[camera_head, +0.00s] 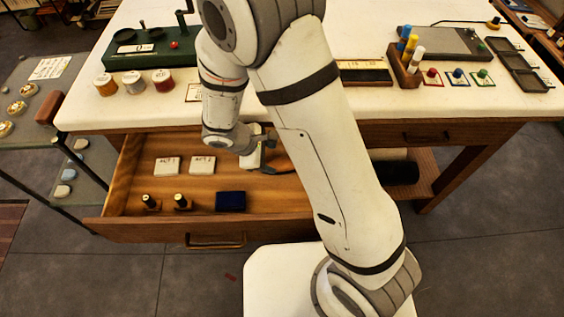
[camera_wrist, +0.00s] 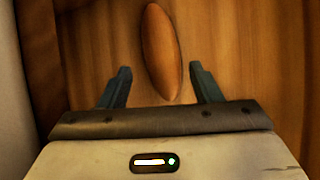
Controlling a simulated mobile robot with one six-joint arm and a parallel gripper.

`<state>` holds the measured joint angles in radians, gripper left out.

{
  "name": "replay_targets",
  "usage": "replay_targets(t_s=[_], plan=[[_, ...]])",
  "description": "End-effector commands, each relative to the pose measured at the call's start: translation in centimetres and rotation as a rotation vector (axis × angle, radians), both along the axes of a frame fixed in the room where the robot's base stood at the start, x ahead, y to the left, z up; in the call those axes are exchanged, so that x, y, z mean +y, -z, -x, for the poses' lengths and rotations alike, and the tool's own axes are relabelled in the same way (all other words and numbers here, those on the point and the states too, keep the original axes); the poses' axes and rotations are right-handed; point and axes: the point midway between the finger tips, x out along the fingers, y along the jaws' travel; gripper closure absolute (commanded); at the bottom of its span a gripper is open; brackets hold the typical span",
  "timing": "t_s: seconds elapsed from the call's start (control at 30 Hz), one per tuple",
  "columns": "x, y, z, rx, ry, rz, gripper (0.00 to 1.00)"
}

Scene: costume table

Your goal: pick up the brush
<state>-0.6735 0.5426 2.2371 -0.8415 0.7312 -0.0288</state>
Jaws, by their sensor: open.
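The brush (camera_wrist: 161,50) shows in the wrist view as a long oval of reddish-brown wood on the drawer's wooden floor. It lies between the two dark fingertips of my gripper (camera_wrist: 160,70), with gaps on both sides. In the head view a piece of the brush (camera_head: 278,163) shows as orange-brown in the open drawer, partly hidden by my gripper (camera_head: 270,152) and arm. My gripper is open, low in the drawer and pointing down at the brush. I cannot tell how far the fingertips are above the drawer floor.
The open drawer (camera_head: 205,232) also holds two white labelled blocks (camera_head: 202,165), two small dark bottles (camera_head: 181,203) and a dark blue box (camera_head: 231,202). Its wooden walls surround my gripper.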

Motion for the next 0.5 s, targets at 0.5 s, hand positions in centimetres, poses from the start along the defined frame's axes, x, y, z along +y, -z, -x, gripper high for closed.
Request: replay_targets(t_s=[0.5], plan=[[-3.0,4.5,-0.8,0.0,0.013,-0.001,0.42]])
